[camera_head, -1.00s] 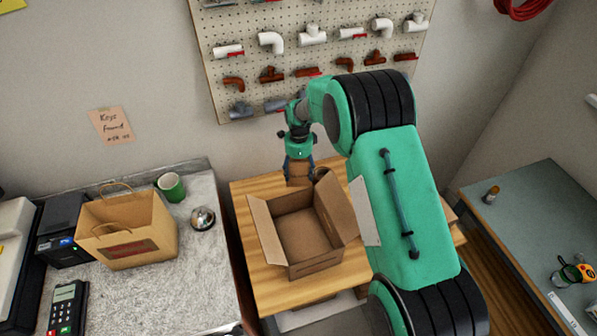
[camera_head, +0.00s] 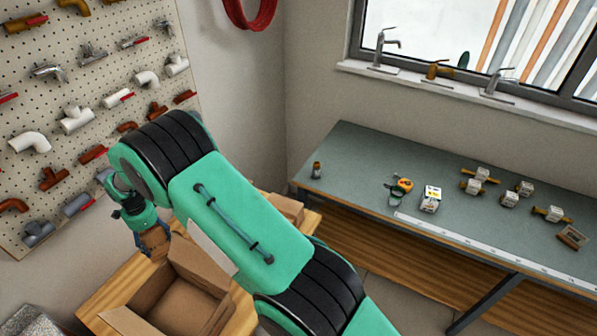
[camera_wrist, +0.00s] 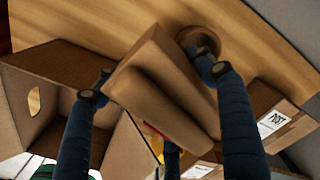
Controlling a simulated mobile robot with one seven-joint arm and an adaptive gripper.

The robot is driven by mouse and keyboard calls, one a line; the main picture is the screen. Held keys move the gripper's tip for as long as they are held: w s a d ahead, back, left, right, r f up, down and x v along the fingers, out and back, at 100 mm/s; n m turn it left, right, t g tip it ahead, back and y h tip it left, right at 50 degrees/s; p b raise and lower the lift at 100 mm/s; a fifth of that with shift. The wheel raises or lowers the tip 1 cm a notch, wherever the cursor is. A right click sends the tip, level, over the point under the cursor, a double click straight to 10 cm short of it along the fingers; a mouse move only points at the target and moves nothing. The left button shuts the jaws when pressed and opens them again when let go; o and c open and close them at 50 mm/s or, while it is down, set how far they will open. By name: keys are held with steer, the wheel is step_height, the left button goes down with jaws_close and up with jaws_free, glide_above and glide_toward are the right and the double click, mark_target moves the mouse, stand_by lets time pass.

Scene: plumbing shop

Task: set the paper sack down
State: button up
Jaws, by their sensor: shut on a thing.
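My gripper (camera_wrist: 157,78) is shut on a brown paper sack (camera_wrist: 165,95), with a finger on either side of it in the wrist view. A bit of red shows near the sack's lower edge. In the head view my gripper (camera_head: 147,224) points down over the far side of the wooden table (camera_head: 108,284), and the sack (camera_head: 155,243) shows below it, behind an open cardboard box (camera_head: 178,308). I cannot tell whether the sack touches the table.
The open box stands close in front of the sack. A round brown thing (camera_wrist: 198,40) is close beside it on the table. A closed carton (camera_head: 286,207) lies right of my arm. The pegboard (camera_head: 75,150) is behind. A grey-green bench (camera_head: 360,170) stands right.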

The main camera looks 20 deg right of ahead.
steer(key=w+d+r+m, duration=0.15)
steer(key=w+d, duration=0.35)
steer(key=d, duration=0.8)
steer(key=w+d+r+m+p, duration=0.1)
steer(key=w+d+m, duration=0.25)
steer(key=d, duration=0.95)
steer(key=w+d+r+m, duration=0.1)
steer(key=w+d, duration=0.4)
steer(key=d, duration=0.8)
steer(key=s+d+m, duration=0.2)
steer(key=s+d, duration=0.1)
steer(key=d, duration=1.1)
steer(key=s+d+m, duration=0.3)
steer(key=d, duration=1.2)
steer(key=s+d+m+p, duration=0.1)
steer(key=s+d+m, duration=0.2)
steer(key=d, duration=1.1)
steer(key=shift+s+d, duration=0.4)
steer(key=shift+s, duration=0.05)
steer(key=shift+w, duration=0.15)
steer(key=w+d, duration=0.3)
steer(key=w, duration=0.4)
steer(key=w+d+f+p, duration=0.1)
steer(key=w+d, duration=0.2)
steer(key=w, duration=0.4)
steer(key=shift+w+f, duration=0.15)
steer(key=shift+w, duration=0.15)
steer(key=shift+f, duration=0.1)
